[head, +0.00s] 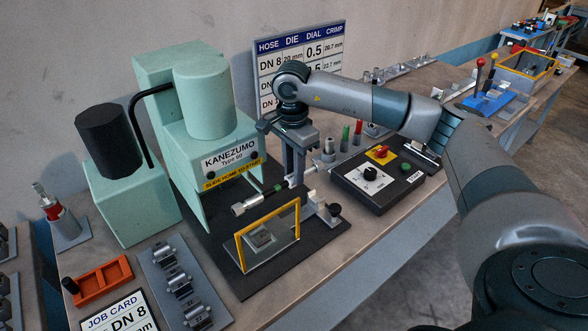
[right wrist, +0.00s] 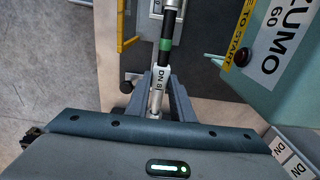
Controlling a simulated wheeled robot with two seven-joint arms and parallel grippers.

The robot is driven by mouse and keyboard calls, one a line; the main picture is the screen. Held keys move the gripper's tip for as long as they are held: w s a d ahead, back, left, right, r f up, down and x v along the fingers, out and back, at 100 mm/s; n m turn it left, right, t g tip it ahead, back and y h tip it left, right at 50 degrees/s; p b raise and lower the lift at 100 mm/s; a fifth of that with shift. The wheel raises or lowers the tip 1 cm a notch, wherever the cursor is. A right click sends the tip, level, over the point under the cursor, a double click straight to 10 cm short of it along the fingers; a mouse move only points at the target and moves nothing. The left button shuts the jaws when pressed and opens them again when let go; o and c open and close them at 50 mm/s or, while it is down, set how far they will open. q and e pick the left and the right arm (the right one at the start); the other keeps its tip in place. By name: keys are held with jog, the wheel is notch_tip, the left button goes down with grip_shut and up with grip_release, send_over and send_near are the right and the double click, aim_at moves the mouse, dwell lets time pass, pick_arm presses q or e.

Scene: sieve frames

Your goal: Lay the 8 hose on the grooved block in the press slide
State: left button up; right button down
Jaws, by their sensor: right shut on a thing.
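My right gripper (head: 293,181) is shut on the DN 8 hose (head: 266,193), and holds it above the dark base plate in front of the green press (head: 205,130). The hose has a silver end fitting, a black length and a green band. In the right wrist view the hose (right wrist: 167,30) runs up out of my fingers (right wrist: 160,108), with a white DN 8 label close to them. The press slide (head: 288,240) carries a yellow guard frame and the grey grooved block (head: 260,238). The hose is behind and above the block, apart from it. My left gripper is out of view.
A control box (head: 358,195) with a dial and red switch stands to the right. A die rack (head: 168,262), an orange tray (head: 89,285) and a job card (head: 125,318) lie front left. Upright coloured pieces (head: 345,138) stand behind my arm.

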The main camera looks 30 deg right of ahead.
jog(key=shift+f+b, duration=4.3)
jog(key=shift+f, duration=0.65)
jog(key=shift+b, duration=0.3)
jog(key=shift+f+b, duration=0.55)
jog(key=shift+f, duration=0.05)
jog(key=c, duration=1.5)
grip_release()
jog(key=shift+o, duration=0.2)
